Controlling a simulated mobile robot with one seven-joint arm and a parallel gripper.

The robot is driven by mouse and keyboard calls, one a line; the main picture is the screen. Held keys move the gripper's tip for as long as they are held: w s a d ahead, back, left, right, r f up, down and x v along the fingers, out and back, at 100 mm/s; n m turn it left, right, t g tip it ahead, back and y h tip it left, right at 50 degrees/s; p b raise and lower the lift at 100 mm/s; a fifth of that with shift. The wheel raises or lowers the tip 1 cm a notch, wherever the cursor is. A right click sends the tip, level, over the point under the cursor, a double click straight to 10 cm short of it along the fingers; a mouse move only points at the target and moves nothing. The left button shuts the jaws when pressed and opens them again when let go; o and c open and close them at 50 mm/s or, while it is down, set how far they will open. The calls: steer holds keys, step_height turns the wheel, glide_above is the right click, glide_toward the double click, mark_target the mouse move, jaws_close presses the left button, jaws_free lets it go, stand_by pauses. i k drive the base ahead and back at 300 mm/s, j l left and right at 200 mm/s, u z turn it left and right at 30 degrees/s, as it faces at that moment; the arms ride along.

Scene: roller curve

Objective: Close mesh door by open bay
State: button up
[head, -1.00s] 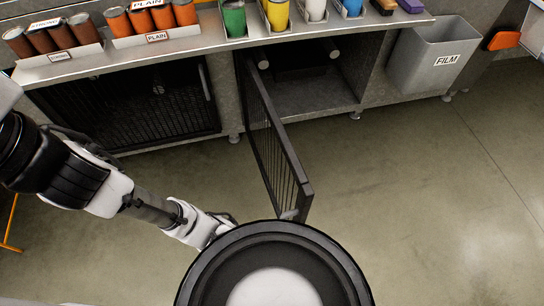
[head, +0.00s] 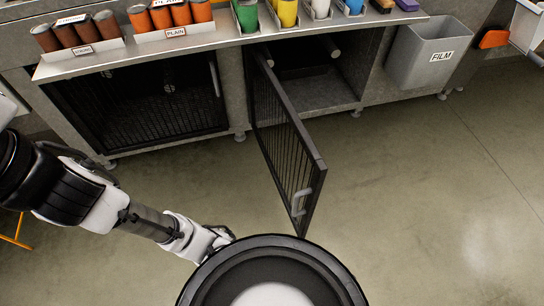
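The mesh door (head: 283,140) stands swung out from the cabinet, hinged on the left side of the open bay (head: 315,85). Its grey bar handle (head: 300,202) is at the free end, on the side facing right. The bay is open at the front, with pale rolls in its upper part. My gripper (head: 222,238) is low, left of the door's free end, and apart from it in the picture. My round base partly hides the floor below it. The gripper's fingers are too small and partly hidden to tell whether they are open.
A second mesh door (head: 140,105) covers the left bay. Above is a counter (head: 225,28) with orange and brown cans and coloured containers. A grey FILM bin (head: 432,55) stands right of the open bay. The floor (head: 410,190) right of the door is clear.

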mark_target(321, 169)
steer(key=k, duration=0.25)
steer(key=j+z, duration=0.7)
steer(key=j, duration=0.15)
steer(key=i, duration=0.05)
